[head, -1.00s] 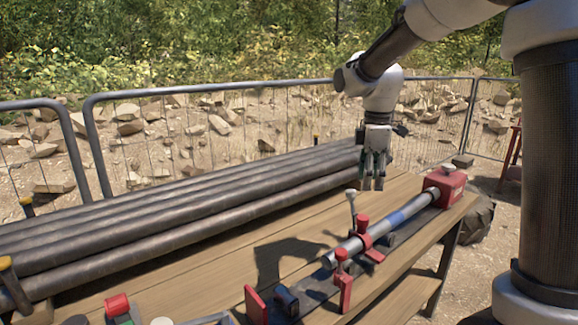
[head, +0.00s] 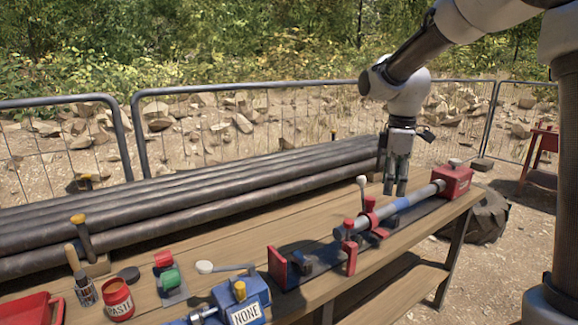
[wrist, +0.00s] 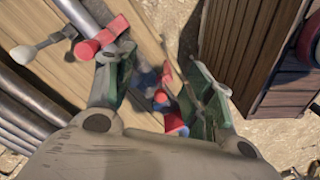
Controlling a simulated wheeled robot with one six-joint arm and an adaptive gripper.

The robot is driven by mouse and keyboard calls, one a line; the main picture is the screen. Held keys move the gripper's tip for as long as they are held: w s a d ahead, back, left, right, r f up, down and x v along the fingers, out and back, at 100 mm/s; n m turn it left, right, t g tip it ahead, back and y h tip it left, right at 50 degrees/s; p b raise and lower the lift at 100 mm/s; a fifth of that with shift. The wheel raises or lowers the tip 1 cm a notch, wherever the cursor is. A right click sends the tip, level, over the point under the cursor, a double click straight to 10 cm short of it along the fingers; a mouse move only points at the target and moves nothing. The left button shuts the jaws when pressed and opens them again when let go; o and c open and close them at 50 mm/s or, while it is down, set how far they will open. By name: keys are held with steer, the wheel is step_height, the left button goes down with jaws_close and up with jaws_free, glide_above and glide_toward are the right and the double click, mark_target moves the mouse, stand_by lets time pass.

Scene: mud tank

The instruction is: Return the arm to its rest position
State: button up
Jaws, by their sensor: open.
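My gripper (head: 396,178) hangs fingers-down from my arm above the wooden bench (head: 330,246), beside the steel tube (head: 400,203) clamped in the red-fitted bench rig. It also shows in the wrist view (wrist: 155,92), with its two fingers spread and nothing held between them. The rig's red clamp (wrist: 105,38) and the grey tube lie below the left finger in the wrist view. My arm reaches in from the upper right in the head view. In that view the gap between the fingers is hard to see.
Long dark pipes (head: 190,200) lie along the bench's back edge. A metal fence (head: 260,118) runs behind. A tyre (head: 486,220) lies right of the bench.

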steer(key=s+d+r+m+t, duration=0.1)
steer(key=s+d+m, duration=0.2)
steer(key=s+m, duration=0.2)
steer(key=s+d+r+m+t, duration=0.1)
steer(key=s+m, duration=0.4)
steer(key=s, duration=0.7)
steer(key=s+d+r+m+t, duration=0.1)
steer(key=s+d+m+t, duration=0.1)
steer(key=s+d+m, duration=0.2)
steer(key=shift+s+d+r+m, duration=0.4)
steer(key=shift+s+d, duration=0.55)
steer(key=shift+s, duration=1.35)
